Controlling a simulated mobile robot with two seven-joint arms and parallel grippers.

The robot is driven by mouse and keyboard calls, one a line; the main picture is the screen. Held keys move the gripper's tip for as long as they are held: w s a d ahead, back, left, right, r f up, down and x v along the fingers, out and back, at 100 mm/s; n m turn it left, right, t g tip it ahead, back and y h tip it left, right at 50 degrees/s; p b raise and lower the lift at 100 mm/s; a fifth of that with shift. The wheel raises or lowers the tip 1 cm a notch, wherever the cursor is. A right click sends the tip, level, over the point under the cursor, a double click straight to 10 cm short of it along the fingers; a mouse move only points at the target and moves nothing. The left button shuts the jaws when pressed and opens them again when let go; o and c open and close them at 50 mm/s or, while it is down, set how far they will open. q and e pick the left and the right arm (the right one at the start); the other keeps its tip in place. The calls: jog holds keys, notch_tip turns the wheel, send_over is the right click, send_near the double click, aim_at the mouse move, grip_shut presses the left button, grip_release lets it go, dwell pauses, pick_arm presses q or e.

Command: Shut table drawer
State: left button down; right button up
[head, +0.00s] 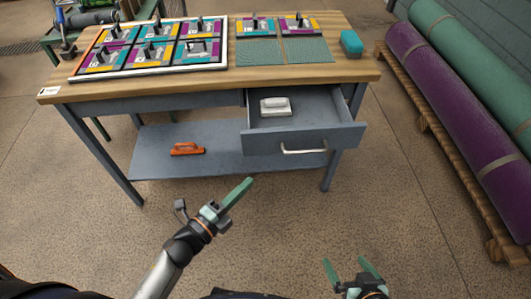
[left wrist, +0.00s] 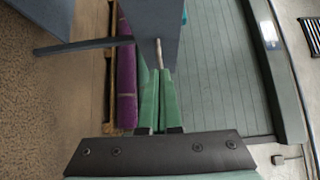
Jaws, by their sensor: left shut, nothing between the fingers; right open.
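The table drawer (head: 305,138) is grey-blue and stands pulled out at the right of the wooden-topped table (head: 220,84). Its front carries a pale metal handle (head: 304,150). A white block-like object (head: 275,106) lies inside it. My left gripper (head: 249,182) is shut and empty, in front of the table, below and left of the drawer front. In the left wrist view its green fingers (left wrist: 158,78) are together, with the drawer front (left wrist: 153,25) and handle (left wrist: 159,53) beyond them. My right gripper (head: 350,262) is open and empty near the bottom edge, well short of the drawer.
An orange brush-like object (head: 187,149) lies on the lower shelf (head: 225,165). A framed set of colourful tiles (head: 150,70) and a teal block (head: 351,43) are on the tabletop. Rolled rugs (head: 460,95) lie on a wooden pallet at right. The floor before the drawer is clear.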

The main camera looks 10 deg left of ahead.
pick_arm(q)
jog(key=shift+w+d+b, duration=0.1)
jog(key=shift+w+d, duration=0.35)
jog(key=shift+w, duration=1.5)
jog(key=shift+w+d+b, duration=0.15)
jog(key=shift+w+d, duration=0.3)
jog(key=shift+w, duration=1.5)
jog(key=shift+w+d+b, duration=0.1)
jog(key=shift+w+d, duration=0.35)
jog(key=shift+w, duration=1.5)
jog(key=shift+w, duration=0.1)
